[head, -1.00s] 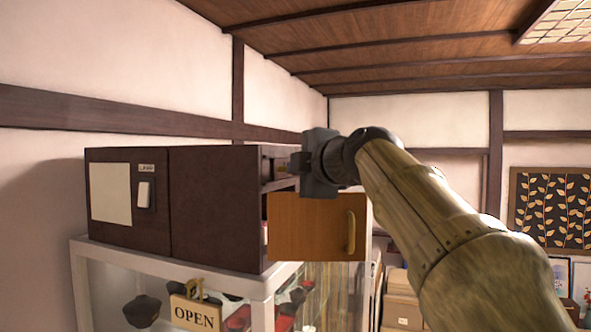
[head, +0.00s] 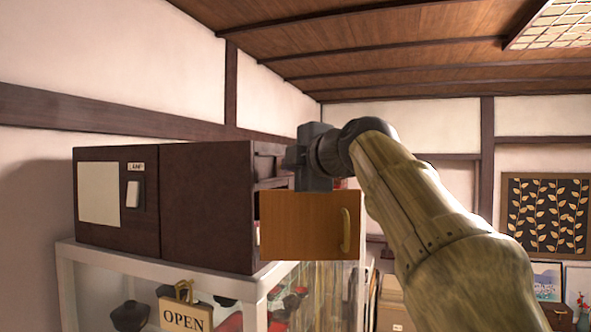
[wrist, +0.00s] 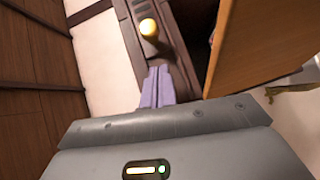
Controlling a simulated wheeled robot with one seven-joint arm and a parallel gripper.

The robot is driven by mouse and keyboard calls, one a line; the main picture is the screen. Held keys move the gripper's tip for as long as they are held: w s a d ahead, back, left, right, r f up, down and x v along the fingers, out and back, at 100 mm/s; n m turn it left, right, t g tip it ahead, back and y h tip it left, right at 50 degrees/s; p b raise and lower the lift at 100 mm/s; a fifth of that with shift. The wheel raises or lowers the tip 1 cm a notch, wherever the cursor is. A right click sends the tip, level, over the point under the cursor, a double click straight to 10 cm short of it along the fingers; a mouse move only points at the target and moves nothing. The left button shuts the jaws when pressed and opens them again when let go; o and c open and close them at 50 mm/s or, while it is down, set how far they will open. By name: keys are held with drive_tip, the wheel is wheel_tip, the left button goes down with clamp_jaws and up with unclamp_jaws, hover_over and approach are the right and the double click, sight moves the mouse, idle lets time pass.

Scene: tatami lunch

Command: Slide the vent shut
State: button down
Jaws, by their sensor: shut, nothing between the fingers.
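A dark brown cabinet (head: 205,205) stands on a glass display case. Its front faces right and shows at a steep angle. In the wrist view, a round yellow knob (wrist: 148,27) sits on the dark slotted panel (wrist: 172,50) that looks like the vent. How far the vent is open I cannot tell. My gripper (head: 290,160) is at the upper front of the cabinet, above the swung-out door. In the wrist view its pale purple fingers (wrist: 158,86) are together and empty, pointing at the panel just below the knob in the picture, apparently apart from it.
An orange-brown door (head: 305,226) with a yellow handle stands open from the cabinet, close under my gripper; it also fills the right of the wrist view (wrist: 265,45). Below is the glass case (head: 100,258) with an OPEN sign (head: 184,318). A wall is behind.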

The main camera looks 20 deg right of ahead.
drive_tip(key=a+b+v, duration=0.1)
drive_tip(key=b+v, duration=0.3)
drive_tip(key=v, duration=0.7)
drive_tip(key=shift+s+r+b, duration=0.2)
drive_tip(key=shift+s+b, duration=0.1)
drive_tip(key=shift+s, duration=0.2)
drive_tip(key=shift+w+a, duration=0.1)
drive_tip(key=shift+a, duration=0.05)
